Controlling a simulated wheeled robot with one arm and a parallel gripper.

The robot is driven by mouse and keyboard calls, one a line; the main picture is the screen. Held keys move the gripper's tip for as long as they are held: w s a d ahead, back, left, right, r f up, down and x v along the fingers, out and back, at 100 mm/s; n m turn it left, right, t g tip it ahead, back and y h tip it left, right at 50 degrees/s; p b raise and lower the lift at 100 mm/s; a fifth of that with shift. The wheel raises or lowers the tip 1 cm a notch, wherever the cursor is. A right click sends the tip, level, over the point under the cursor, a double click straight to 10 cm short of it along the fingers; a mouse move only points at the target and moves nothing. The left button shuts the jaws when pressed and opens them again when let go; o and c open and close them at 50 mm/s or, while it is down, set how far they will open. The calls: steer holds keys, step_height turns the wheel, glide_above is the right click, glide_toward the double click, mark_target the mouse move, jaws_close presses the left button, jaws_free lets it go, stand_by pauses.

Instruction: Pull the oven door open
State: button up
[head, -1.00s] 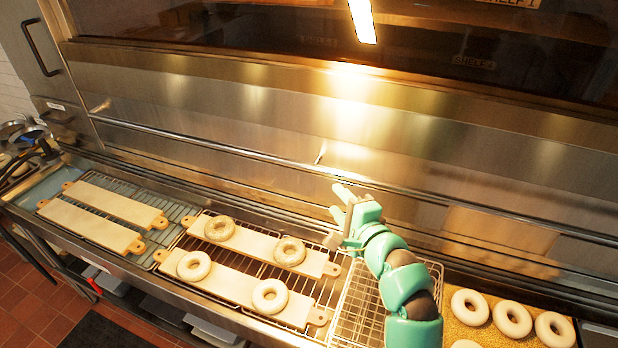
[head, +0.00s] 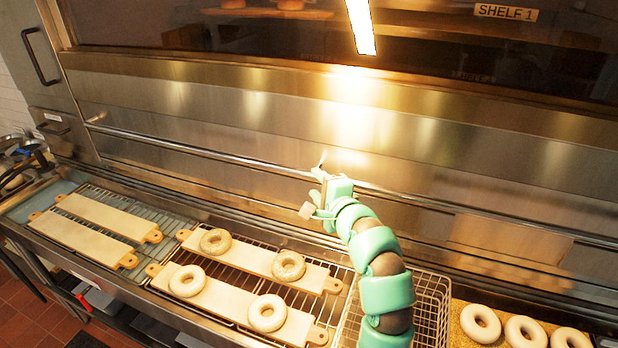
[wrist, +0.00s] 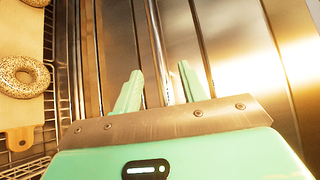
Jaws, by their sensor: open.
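The oven door (head: 250,122) is a wide stainless steel panel below a dark window, and it looks shut. Its handle (head: 205,150) is a long thin horizontal bar across the panel's lower part. My gripper (head: 316,190) is at the bar, right of the picture's middle, with its mint-green fingers towards the door. In the wrist view the two fingers of my gripper (wrist: 160,83) are spread apart, and the handle (wrist: 160,50) runs lengthwise in the gap between them. I cannot tell whether either finger touches it.
Below the door, a counter holds boards with bagels (head: 213,241), empty boards (head: 80,240), a wire basket (head: 432,300) and a seeded tray (head: 455,325) with bagels. A sign reading SHELF 1 (head: 505,12) shows behind the glass. Another steel door with a dark handle (head: 40,57) is far left.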

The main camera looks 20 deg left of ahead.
mark_target(309, 176)
steer(key=shift+x, duration=2.65)
jaws_close()
